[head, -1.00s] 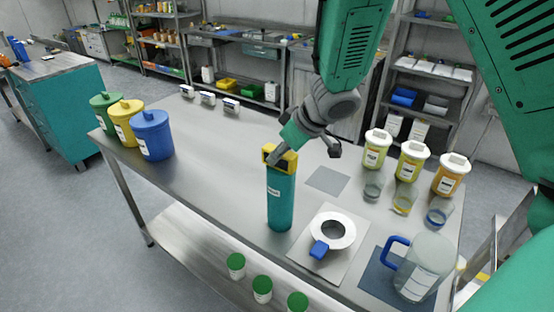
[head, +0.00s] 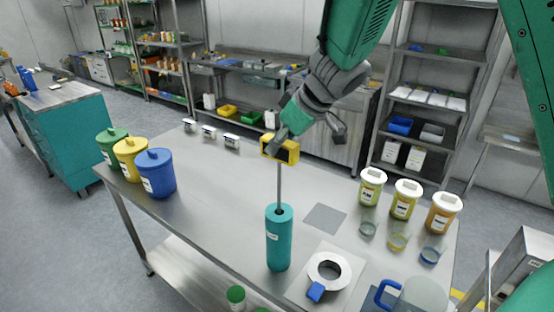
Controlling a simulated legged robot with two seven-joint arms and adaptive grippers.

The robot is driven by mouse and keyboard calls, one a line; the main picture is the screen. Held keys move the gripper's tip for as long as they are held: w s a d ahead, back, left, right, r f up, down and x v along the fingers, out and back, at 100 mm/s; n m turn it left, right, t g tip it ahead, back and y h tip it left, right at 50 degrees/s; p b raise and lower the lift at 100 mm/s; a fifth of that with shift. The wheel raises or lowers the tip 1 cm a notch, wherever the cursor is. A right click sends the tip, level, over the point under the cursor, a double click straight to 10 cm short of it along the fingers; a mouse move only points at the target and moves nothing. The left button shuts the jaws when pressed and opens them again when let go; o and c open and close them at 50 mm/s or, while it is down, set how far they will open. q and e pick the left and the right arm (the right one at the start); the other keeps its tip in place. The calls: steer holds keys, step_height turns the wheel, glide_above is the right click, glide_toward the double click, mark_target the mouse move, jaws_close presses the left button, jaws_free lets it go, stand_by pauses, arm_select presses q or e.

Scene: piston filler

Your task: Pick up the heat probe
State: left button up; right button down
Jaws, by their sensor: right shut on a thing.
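The heat probe has a yellow head (head: 288,150) with a dark face and a thin grey rod (head: 279,188) hanging straight down. My right gripper (head: 285,135) is shut on the yellow head from above. The rod's lower end is at the top opening of a teal cylindrical holder (head: 279,240), which stands upright on the metal table. I cannot tell whether the tip is still inside the holder. My left gripper is not in view.
A white ring (head: 330,270) with a blue handle lies right of the holder, near a clear jug with a blue handle (head: 384,294). Lidded tubs and small glasses stand at the right. Green, yellow and blue canisters (head: 157,175) stand at the left. The table's middle (head: 225,185) is clear.

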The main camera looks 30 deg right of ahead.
step_height(320, 180, up, 32)
stand_by(2.0)
